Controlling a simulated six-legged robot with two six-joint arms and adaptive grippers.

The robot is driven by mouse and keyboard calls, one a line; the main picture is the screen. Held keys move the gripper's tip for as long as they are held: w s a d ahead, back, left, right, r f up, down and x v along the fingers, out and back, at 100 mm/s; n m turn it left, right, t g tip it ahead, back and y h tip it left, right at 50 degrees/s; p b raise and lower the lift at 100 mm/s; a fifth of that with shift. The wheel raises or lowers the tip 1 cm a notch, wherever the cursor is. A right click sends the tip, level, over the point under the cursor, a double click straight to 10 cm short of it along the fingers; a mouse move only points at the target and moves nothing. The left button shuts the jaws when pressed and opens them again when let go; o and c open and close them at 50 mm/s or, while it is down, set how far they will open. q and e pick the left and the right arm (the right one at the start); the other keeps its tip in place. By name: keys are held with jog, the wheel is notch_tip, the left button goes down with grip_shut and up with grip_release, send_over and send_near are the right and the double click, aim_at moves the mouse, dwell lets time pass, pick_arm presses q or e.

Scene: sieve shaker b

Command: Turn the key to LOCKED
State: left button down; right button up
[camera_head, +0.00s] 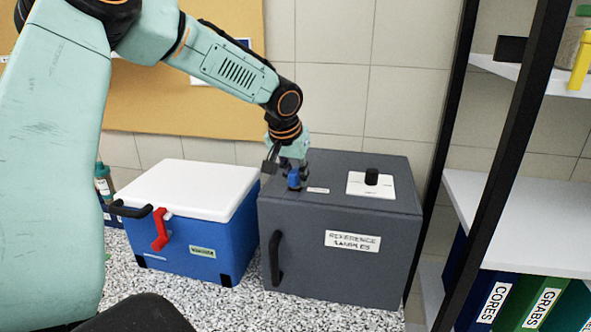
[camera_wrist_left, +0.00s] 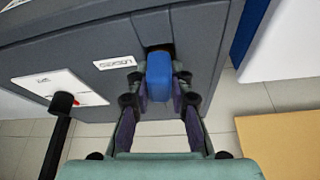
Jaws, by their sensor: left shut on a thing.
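The blue key (camera_head: 294,179) stands on the top of the grey box marked REFERENCE SAMPLES (camera_head: 340,275), near its left side. My left gripper (camera_head: 291,172) reaches down onto the key from above. In the left wrist view the gripper's two fingers (camera_wrist_left: 160,90) are closed on either side of the blue key (camera_wrist_left: 159,72). A small white label (camera_head: 318,190) lies beside the key; its word is too small to read surely. It also shows in the left wrist view (camera_wrist_left: 115,62). The key's lower end is hidden. My right gripper is not in view.
A black knob (camera_head: 371,176) on a white plate (camera_head: 357,187) stands on the box's right part. A blue cooler with a white lid (camera_head: 180,190) and red latch (camera_head: 160,229) stands left. A black-framed shelf (camera_head: 520,225) with binders stands right.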

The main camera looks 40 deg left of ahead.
pick_arm(q)
jog(key=shift+s+d+m+h+p, duration=0.15)
jog(key=shift+m+h+p, duration=0.15)
jog(key=shift+m+p, duration=0.65)
jog(key=shift+f+m+h, duration=0.1)
jog(key=shift+m+h, duration=0.3)
jog(key=shift+m, duration=0.35)
jog(key=shift+m+h, duration=0.8)
jog(key=shift+m, duration=1.5)
